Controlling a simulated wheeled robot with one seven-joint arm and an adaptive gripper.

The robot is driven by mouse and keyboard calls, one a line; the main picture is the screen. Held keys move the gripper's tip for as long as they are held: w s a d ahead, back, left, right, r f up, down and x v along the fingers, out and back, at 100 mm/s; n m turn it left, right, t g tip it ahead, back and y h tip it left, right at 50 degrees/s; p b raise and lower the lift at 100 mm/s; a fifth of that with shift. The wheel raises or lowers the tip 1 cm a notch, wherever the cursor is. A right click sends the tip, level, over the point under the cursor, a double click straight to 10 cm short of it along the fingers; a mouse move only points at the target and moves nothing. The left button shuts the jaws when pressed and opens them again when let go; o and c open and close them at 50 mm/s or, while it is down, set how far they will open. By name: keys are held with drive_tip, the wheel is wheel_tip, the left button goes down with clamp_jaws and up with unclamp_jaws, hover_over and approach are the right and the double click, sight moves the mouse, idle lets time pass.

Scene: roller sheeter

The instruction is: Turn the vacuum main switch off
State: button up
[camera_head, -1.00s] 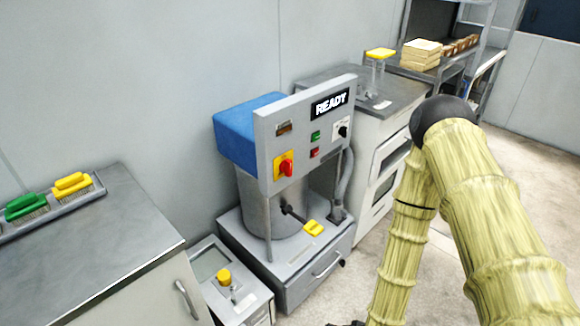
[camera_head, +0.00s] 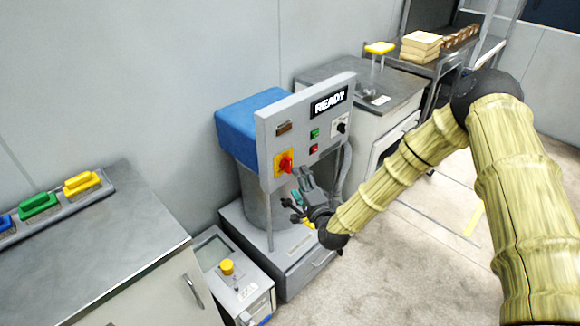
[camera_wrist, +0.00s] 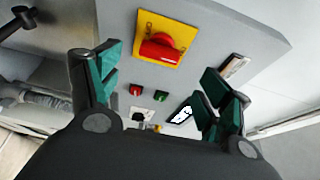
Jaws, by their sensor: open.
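The main switch is a red rotary knob (camera_head: 286,164) on a yellow plate (camera_head: 277,160), on the grey panel (camera_head: 268,124) of the vacuum machine. The knob also shows in the wrist view (camera_wrist: 160,48), at top centre beyond the fingers. My gripper (camera_head: 298,197) is just below and to the right of the switch, in front of the panel. Its green-padded fingers stand apart in the wrist view (camera_wrist: 160,95), with nothing between them touching. A READY display (camera_head: 328,101) is lit on the panel, partly hidden in the wrist view.
Green (camera_head: 314,133) and red (camera_head: 313,149) buttons and a small black dial (camera_head: 342,127) sit beside the switch. A steel-topped counter (camera_head: 130,230) with brushes stands left. A low unit with a yellow knob (camera_head: 227,267) stands below. Floor at right is clear.

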sight(290, 168)
drive_tip(key=p+x, duration=0.2)
drive_tip(key=x, duration=0.6)
drive_tip(key=c, duration=1)
drive_tip(key=shift+f, duration=0.1)
drive_tip(key=shift+f+b, duration=0.15)
drive_tip(key=shift+b, duration=0.35)
drive_tip(key=n+y+b, duration=0.3)
drive_tip(key=n+b, duration=0.4)
drive_tip(key=n+y+b, duration=0.2)
drive_tip(key=n+b, duration=0.5)
drive_tip(key=n+y+b, duration=0.3)
drive_tip(key=n+b, duration=0.4)
drive_tip(key=n, duration=0.1)
drive_tip(key=shift+w+d+f+y+b, duration=0.1)
drive_tip(key=shift+d+f+y+b, duration=0.05)
drive_tip(key=shift+f+y+b, duration=0.2)
drive_tip(key=shift+r+n+g, duration=0.2)
drive_tip(key=shift+n+g, duration=0.1)
drive_tip(key=shift+g, duration=0.1)
